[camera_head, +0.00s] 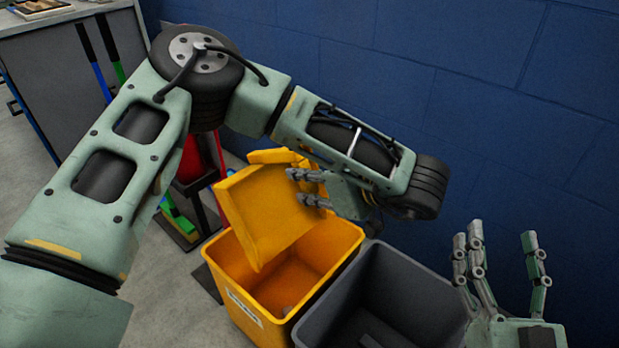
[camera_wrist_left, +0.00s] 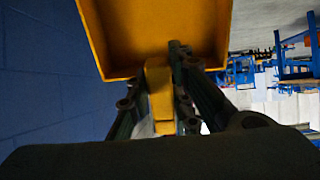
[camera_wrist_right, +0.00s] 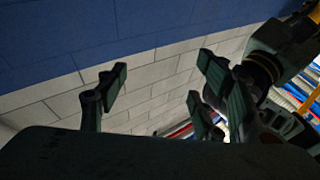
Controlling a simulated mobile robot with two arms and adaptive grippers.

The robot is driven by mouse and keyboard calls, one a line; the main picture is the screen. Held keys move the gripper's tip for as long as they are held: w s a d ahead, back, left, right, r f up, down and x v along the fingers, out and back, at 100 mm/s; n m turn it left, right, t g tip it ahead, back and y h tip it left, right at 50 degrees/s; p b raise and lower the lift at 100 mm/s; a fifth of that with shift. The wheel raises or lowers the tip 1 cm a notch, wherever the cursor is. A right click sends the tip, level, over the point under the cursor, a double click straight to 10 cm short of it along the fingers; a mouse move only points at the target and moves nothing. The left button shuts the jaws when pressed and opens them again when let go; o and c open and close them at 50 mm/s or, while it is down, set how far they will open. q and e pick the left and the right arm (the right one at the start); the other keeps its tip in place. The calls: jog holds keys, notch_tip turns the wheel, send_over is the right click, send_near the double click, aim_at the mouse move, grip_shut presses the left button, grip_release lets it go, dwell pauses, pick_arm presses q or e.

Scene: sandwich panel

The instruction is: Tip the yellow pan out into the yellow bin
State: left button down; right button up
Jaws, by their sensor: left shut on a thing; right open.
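The yellow pan (camera_head: 262,212) is steeply tilted above the yellow bin (camera_head: 232,279), its lower edge at or just inside the bin's opening. My left gripper (camera_head: 310,188) is shut on the pan's handle, which shows between the fingers in the left wrist view (camera_wrist_left: 160,95). The left wrist view shows the pan (camera_wrist_left: 165,35) beyond the fingers. The yellow bin has a white label on its front, and a small greyish thing (camera_head: 287,311) is low inside it. My right gripper (camera_head: 502,262) is open and empty, fingers up, right of the grey bin.
A dark grey bin (camera_head: 412,268) stands directly right of the yellow bin. A blue block wall (camera_head: 500,80) is close behind. Brushes or brooms with blue, green and red parts (camera_head: 93,62) stand at the left, near a grey cabinet (camera_head: 50,75). Grey floor lies front left.

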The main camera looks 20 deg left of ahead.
pick_arm(q)
notch_tip(320, 180, up, 2)
jog(key=shift+r+p, duration=0.15)
jog(key=shift+p, duration=0.8)
pick_arm(e)
notch_tip(320, 180, down, 8)
jog(key=g+h, duration=0.2)
jog(key=g, duration=0.2)
pick_arm(q)
notch_tip(320, 180, down, 2)
jog(key=shift+f+b, duration=0.25)
jog(key=shift+b, duration=0.5)
pick_arm(e)
notch_tip(320, 180, up, 7)
jog(key=t+y, duration=0.1)
jog(key=t, duration=0.2)
jog(key=shift+w+t, duration=0.15)
jog(key=shift+t, duration=0.15)
